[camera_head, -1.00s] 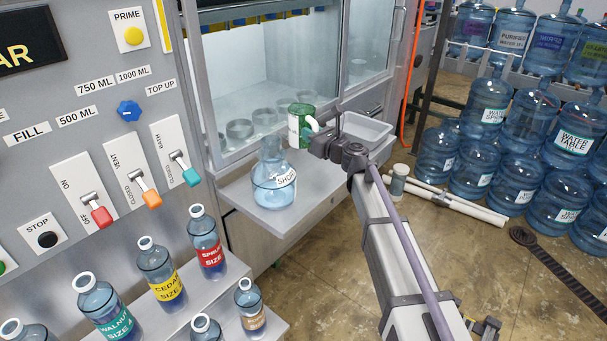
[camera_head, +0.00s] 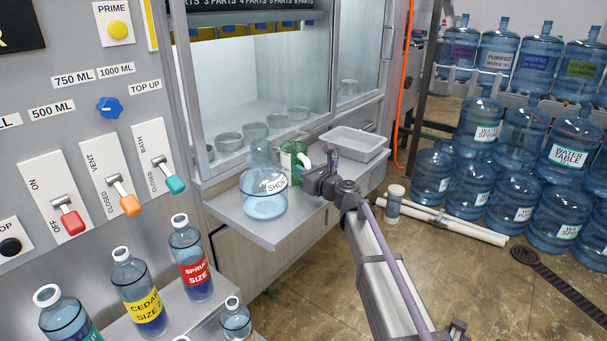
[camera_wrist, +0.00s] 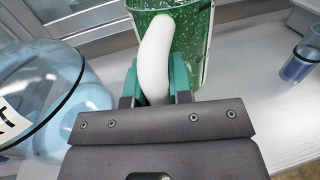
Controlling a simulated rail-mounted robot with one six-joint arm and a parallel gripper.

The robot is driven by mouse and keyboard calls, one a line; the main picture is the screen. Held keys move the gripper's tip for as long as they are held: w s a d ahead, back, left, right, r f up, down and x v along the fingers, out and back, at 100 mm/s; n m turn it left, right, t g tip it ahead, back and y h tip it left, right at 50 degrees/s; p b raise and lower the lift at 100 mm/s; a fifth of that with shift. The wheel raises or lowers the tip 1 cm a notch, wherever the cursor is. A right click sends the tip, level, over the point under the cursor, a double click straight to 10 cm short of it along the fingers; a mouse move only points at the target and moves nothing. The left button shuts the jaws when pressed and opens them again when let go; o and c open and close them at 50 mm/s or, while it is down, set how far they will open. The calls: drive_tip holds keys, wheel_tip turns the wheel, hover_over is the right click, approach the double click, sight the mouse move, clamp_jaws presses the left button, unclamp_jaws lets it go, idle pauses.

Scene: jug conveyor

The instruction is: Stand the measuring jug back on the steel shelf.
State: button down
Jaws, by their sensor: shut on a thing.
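The measuring jug (camera_head: 293,156) is green and speckled, with a white handle. It is behind and right of the big clear blue bottle, which hides part of it in the head view. My gripper (camera_head: 310,172) is shut on the handle; in the wrist view its teal fingers (camera_wrist: 155,80) lie either side of the handle, close against the green jug wall (camera_wrist: 197,40). The jug looks upright, low over the steel shelf (camera_head: 272,232). Its base is hidden, so I cannot tell whether it touches the shelf.
The clear blue bottle (camera_head: 264,192) stands just left of the jug; it fills the left of the wrist view (camera_wrist: 75,105). A grey tray (camera_head: 354,144) and a small vial with blue liquid (camera_wrist: 298,68) are to the right. Labelled bottles stand lower left.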

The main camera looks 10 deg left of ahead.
drive_tip(key=c, duration=1)
unclamp_jaws()
drive_tip(key=shift+f, duration=0.1)
drive_tip(key=shift+c, duration=0.2)
drive_tip(key=shift+r, duration=0.25)
drive_tip(key=v, duration=1.2)
drive_tip(key=s+d+f+n+g+h, duration=0.7)
drive_tip(key=s+f+n, duration=0.4)
drive_tip(key=s+n, duration=0.4)
drive_tip(key=s+d+f+n+g+h, duration=0.2)
drive_tip(key=s+d+n, duration=0.3)
drive_tip(key=d, duration=0.3)
drive_tip(key=s+d+f+n+g+h, duration=0.2)
drive_tip(key=s+d+f+n+h, duration=0.2)
drive_tip(key=d, duration=0.5)
drive_tip(key=s+n+h, duration=0.1)
drive_tip(key=s, duration=0.1)
drive_tip(key=shift+s+f+n, duration=0.15)
drive_tip(key=shift+s+n, duration=0.15)
drive_tip(key=shift+s, duration=0.05)
